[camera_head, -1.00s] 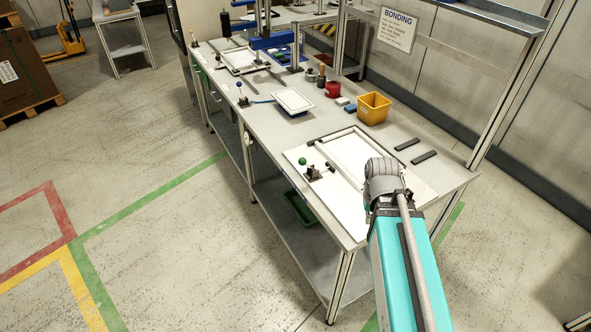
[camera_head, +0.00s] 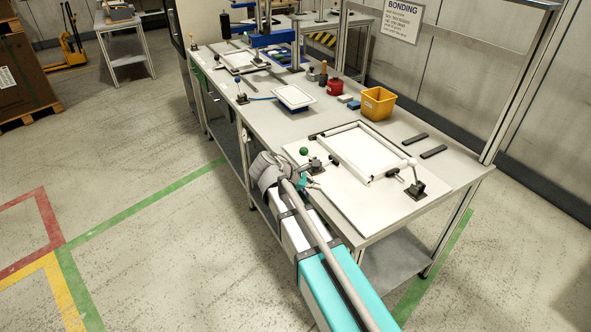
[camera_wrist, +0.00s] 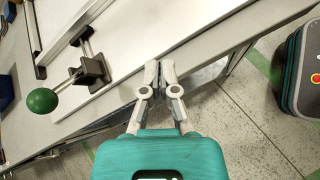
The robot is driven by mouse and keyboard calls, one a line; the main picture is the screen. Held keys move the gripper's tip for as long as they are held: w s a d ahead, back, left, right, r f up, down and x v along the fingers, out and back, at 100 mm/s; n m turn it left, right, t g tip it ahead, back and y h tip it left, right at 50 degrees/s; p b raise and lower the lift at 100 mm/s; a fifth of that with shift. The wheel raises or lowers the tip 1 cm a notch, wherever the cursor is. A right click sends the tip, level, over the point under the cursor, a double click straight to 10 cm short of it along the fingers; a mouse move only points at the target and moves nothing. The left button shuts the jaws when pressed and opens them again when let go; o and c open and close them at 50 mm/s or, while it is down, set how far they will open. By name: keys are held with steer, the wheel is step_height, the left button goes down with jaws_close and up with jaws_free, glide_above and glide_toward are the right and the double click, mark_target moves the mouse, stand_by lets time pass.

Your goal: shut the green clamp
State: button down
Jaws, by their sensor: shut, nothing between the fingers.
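The green clamp's ball knob (camera_head: 304,151) stands at the left side of the white board on the bench. In the wrist view the green ball (camera_wrist: 42,101) is at the left, on a rod leading to a dark clamp base (camera_wrist: 91,70). My gripper (camera_wrist: 159,66) is shut and empty. It is over the bench's front edge, to the right of the clamp in the wrist view and apart from it. In the head view my wrist hides part of the bench edge, and the fingers show only in part near the clamp.
A white frame (camera_head: 343,136) lies on the board behind the clamp. A white-knobbed clamp (camera_head: 411,163) stands at the board's right. Two dark bars (camera_head: 433,152), a yellow bin (camera_head: 378,103) and a red pot (camera_head: 335,87) are farther back.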

steer(key=w+a+n+t+h+b, duration=0.2)
steer(key=a+n+t+b, duration=0.3)
steer(key=a+n, duration=0.4)
steer(key=a, duration=0.7)
steer(key=shift+a+r+t+h+b, duration=0.3)
steer(key=shift+a+r+b, duration=0.05)
steer(key=shift+r, duration=0.05)
steer(key=shift+d, duration=0.15)
steer(key=r+x, duration=0.2)
steer(key=x, duration=1)
steer(key=shift+w+d+r, duration=0.2)
steer(key=shift+w+d, duration=0.1)
steer(key=shift+w, duration=0.2)
